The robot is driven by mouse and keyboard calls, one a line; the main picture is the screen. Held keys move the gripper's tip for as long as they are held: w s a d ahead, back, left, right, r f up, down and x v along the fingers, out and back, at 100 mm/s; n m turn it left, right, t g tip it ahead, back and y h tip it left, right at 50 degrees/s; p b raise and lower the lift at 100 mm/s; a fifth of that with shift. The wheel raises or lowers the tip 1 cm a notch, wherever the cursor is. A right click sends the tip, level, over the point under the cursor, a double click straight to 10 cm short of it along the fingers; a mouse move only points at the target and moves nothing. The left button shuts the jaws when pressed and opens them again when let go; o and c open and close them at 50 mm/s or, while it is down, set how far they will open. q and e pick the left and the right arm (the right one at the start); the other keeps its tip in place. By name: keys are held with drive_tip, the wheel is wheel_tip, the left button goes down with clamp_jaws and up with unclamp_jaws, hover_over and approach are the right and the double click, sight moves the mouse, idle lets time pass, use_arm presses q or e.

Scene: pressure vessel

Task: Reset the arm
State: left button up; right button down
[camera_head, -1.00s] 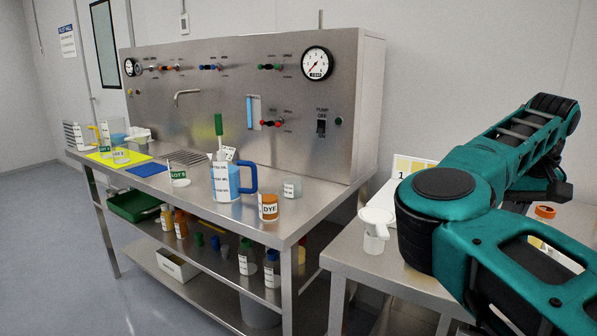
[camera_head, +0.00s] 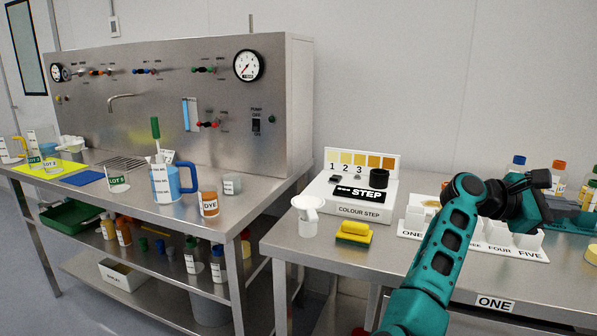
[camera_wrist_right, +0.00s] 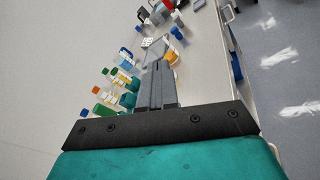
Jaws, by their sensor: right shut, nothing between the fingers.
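My right arm (camera_head: 452,240) rises from the bottom of the head view over the right-hand table and bends to the right at its dark wrist (camera_head: 515,204). The hand points towards the right edge of that view, where its fingertips are hard to make out. In the right wrist view my right gripper (camera_wrist_right: 161,70) is shut, its two grey fingers together with nothing between them. It points along a table with bottles and other items ahead of it. My left gripper is not in view.
The right-hand table holds a colour step box (camera_head: 350,208), a white jug (camera_head: 308,217), a yellow-green sponge (camera_head: 354,233) and a white numbered rack (camera_head: 418,228). Bottles (camera_head: 558,172) stand behind my wrist. A steel bench (camera_head: 130,206) with a blue-handled jug (camera_head: 172,184) is on the left.

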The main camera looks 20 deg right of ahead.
drive_tip(key=w+a+r+n+t+h, duration=0.2)
drive_tip(key=w+a+n+t+h, duration=0.2)
drive_tip(key=n+t, duration=0.55)
drive_tip(key=w+a+r+n+t+h, duration=0.1)
drive_tip(key=w+a+n+t+h, duration=0.35)
drive_tip(key=n, duration=0.95)
drive_tip(key=w+a+f+n+t+y+p, duration=0.1)
drive_tip(key=w+a+f+n+t+y, duration=0.1)
drive_tip(key=a+f+n+t+y, duration=0.9)
drive_tip(key=w+a+f+n+t+y, duration=0.2)
drive_tip(key=a+f+n+y, duration=0.5)
drive_tip(key=n, duration=1)
drive_tip(key=s+a+f+n+g+y, duration=0.4)
drive_tip(key=s+a+f+n+g, duration=0.1)
drive_tip(key=s+a+f+n, duration=0.2)
drive_tip(key=s+a+f+n+g+y, duration=0.4)
drive_tip(key=s+a+f+n, duration=0.4)
drive_tip(key=s+f, duration=0.4)
wheel_tip(320, 180, down, 2)
drive_tip(key=shift+s+a+f+n+g+p, duration=0.15)
drive_tip(key=shift+a+f+n+g+p, duration=0.15)
drive_tip(key=shift+n+g, duration=0.2)
